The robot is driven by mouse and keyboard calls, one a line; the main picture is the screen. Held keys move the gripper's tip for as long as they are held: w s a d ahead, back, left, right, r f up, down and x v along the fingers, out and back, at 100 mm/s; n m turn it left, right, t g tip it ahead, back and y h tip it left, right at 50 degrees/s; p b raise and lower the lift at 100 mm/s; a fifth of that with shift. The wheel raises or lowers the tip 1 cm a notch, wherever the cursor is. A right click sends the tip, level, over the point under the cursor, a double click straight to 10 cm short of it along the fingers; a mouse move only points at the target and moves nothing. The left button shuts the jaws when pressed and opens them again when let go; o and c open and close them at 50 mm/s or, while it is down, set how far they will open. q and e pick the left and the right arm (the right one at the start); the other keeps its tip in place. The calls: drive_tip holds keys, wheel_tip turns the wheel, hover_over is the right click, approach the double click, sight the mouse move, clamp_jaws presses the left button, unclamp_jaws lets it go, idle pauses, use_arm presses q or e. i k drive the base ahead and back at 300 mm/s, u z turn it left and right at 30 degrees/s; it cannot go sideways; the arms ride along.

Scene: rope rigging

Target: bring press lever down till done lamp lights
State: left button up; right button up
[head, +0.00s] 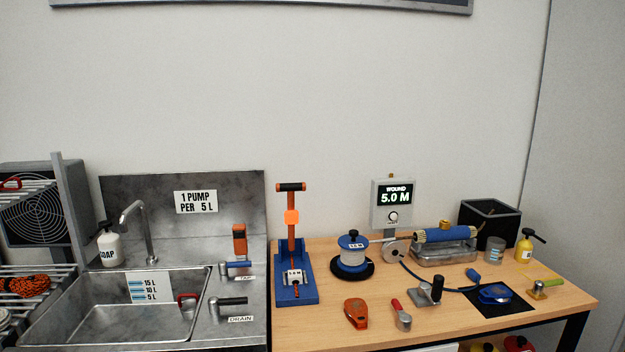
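The press (296,290) stands at the left end of the wooden bench, with a blue base and a small pale fitting in it. Its orange lever (291,245) stands upright with a black-ended crossbar handle (290,187) at the top. A bright orange block (292,217) sits partway up the lever; I cannot tell whether it is a lamp. No lamp marked done can be made out. Neither of my grippers is in view.
A metal sink (110,310) with tap and levers lies left of the press. A blue-topped spool (353,252) stands to its right. A display (395,197) reads WOUND 5.0 M. An orange tool (356,313) and a red-handled tool (401,316) lie near the bench front.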

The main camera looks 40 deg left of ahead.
sight(291, 216)
drive_tip(key=u, duration=0.8)
drive_tip(key=i, duration=1.2)
drive_tip(key=u, duration=1.5)
drive_tip(key=i, duration=0.15)
drive_tip(key=z, duration=0.2)
